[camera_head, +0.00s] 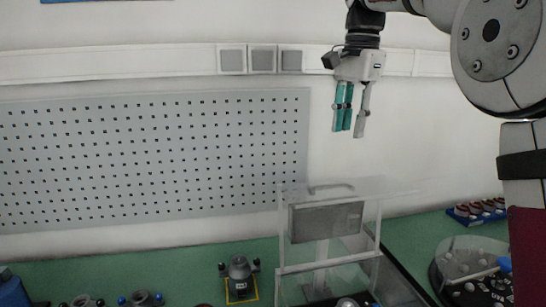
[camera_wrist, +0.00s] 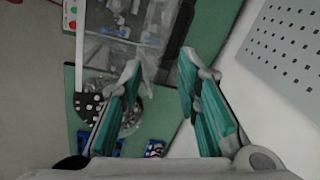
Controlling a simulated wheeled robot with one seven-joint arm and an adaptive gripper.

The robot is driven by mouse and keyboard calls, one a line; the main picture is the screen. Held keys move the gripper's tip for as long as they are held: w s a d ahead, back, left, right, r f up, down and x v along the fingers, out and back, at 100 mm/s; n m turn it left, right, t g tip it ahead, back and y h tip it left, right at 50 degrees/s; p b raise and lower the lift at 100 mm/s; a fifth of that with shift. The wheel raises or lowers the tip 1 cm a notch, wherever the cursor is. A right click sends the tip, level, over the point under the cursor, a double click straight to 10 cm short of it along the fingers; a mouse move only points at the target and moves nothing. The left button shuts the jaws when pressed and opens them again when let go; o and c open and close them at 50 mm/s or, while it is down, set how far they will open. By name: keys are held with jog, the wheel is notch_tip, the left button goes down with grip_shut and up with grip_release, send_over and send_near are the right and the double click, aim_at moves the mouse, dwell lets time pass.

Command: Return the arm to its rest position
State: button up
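My gripper (camera_head: 349,132) hangs in the upper right of the head view, fingers pointing down, in front of the bare wall and well above the bench. In the wrist view my gripper (camera_wrist: 160,62) shows two teal-padded fingers spread apart with nothing between them. My arm's links fill the upper right of the head view. Nothing is touching the fingers in either view.
Below stands a clear test enclosure (camera_head: 328,260) with a handle on top. A green bench (camera_head: 180,266) holds a dark motor-like part (camera_head: 240,278) on a yellow-edged base. A round fixture (camera_head: 475,272) is at right. A perforated panel (camera_head: 160,150) covers the wall.

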jog(key=s+d+f+n+t, duration=0.25)
jog(key=s+n, duration=0.35)
jog(key=s, duration=1)
jog(key=s+f+n+t, duration=0.1)
jog(key=s+f+n, duration=0.5)
jog(key=s+f, duration=0.8)
jog(key=shift+s+d+t+h, duration=0.2)
jog(key=shift+s+t+h, duration=0.1)
jog(key=shift+s+t, duration=0.05)
